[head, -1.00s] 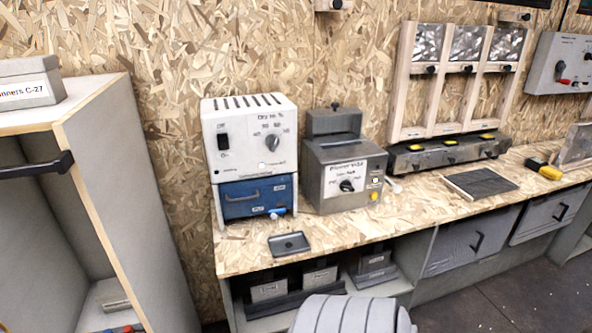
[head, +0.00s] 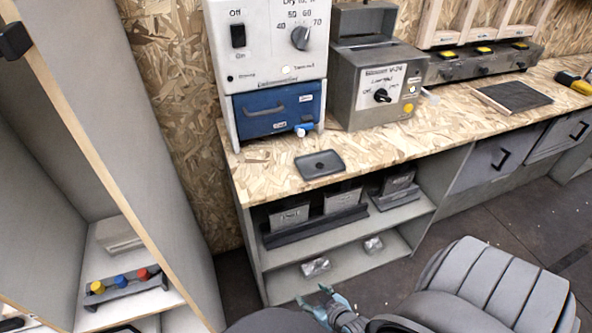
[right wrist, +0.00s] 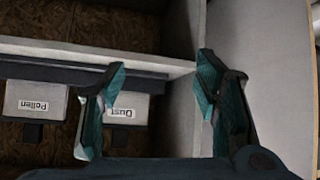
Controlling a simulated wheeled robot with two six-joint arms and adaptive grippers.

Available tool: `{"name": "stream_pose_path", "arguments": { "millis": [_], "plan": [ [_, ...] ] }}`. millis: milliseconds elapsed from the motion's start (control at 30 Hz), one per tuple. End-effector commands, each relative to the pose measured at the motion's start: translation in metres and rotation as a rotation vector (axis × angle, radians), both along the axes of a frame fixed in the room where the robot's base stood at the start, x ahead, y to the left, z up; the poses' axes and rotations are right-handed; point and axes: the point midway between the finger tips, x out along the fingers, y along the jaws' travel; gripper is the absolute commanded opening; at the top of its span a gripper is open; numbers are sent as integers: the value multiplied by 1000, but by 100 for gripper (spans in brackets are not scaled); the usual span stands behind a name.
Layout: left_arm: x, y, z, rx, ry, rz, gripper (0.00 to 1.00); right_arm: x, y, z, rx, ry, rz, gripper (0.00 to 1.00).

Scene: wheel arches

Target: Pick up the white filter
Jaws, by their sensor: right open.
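No object is plainly recognisable as the white filter. Pale, labelled boxes stand in a dark rack on the shelf under the bench: a left box (head: 290,216), a middle box (head: 342,201) and a right one (head: 397,184). In the right wrist view, upside down, a box reads "Pollen" (right wrist: 38,101) and another reads "Dust" (right wrist: 127,112). My right gripper (head: 314,296), with teal fingers, is open and empty, low in front of the shelf unit. In its wrist view its fingers (right wrist: 160,70) are spread apart, the left one overlapping the "Dust" box. My left gripper is out of view.
The bench top (head: 262,165) carries a white dryer (head: 262,65) with a blue drawer, a grey control box (head: 372,90) and a small dark tray (head: 320,164). Two silvery packets (head: 316,266) lie on the lowest shelf. A tall cabinet (head: 150,170) stands at left.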

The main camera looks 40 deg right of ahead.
Motion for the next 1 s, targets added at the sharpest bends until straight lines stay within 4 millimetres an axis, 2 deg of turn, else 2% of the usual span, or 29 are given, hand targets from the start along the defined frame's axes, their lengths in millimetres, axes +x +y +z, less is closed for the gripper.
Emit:
{"name": "stream_pose_path", "arguments": {
  "millis": [33,100,200,300,367,500,600,767,867,1000],
  "plan": [
    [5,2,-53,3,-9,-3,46,40,-13,-7,-17,-170,-29,57],
    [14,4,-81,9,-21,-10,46,81,-32,34,-43,-396,-91,57],
    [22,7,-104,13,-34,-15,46,106,-53,83,-67,-603,-172,57],
    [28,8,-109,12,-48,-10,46,120,-64,109,-75,-687,-213,57],
    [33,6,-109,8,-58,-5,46,132,-69,115,-76,-700,-220,57],
    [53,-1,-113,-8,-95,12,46,169,-82,115,-76,-697,-216,57],
    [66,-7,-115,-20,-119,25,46,189,-88,114,-74,-693,-216,57],
    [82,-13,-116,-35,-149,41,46,208,-96,114,-75,-692,-215,57],
    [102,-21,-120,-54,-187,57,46,225,-105,109,-75,-693,-214,57],
    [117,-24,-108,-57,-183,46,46,244,-112,111,-73,-690,-214,57]
  ]
}}
